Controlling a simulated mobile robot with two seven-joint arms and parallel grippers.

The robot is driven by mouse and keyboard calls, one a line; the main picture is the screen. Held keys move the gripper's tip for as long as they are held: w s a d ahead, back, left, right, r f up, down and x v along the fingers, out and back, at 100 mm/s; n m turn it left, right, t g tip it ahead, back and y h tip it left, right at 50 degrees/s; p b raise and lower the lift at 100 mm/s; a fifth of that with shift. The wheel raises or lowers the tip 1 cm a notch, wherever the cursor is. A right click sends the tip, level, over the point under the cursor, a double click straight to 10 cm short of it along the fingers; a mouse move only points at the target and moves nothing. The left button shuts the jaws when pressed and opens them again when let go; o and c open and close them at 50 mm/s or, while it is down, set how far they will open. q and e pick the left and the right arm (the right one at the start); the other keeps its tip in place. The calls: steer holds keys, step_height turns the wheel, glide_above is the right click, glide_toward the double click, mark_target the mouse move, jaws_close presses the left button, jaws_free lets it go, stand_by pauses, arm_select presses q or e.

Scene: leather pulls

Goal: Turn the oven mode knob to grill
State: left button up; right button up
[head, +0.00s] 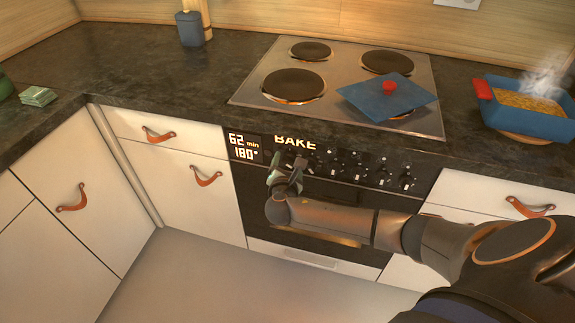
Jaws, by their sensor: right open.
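The black oven control panel (330,160) runs below the hob, with several small knobs along it. Its display (244,147) reads 62 min and 180°, and the mode label (295,142) above the knobs reads BAKE. My right gripper (286,172) is open at the left part of the panel, just below the BAKE label. Its fingers are at or close in front of a knob there; they partly hide it, and I cannot tell whether they touch it. My left gripper is not in view.
A blue lid (388,98) with a red knob lies on the hob (335,62). A steaming blue dish (525,104) stands at the right on the dark counter (130,75). White drawers with leather pulls flank the oven. Floor at lower left is clear.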

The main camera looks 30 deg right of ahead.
jaws_close()
stand_by(0.6)
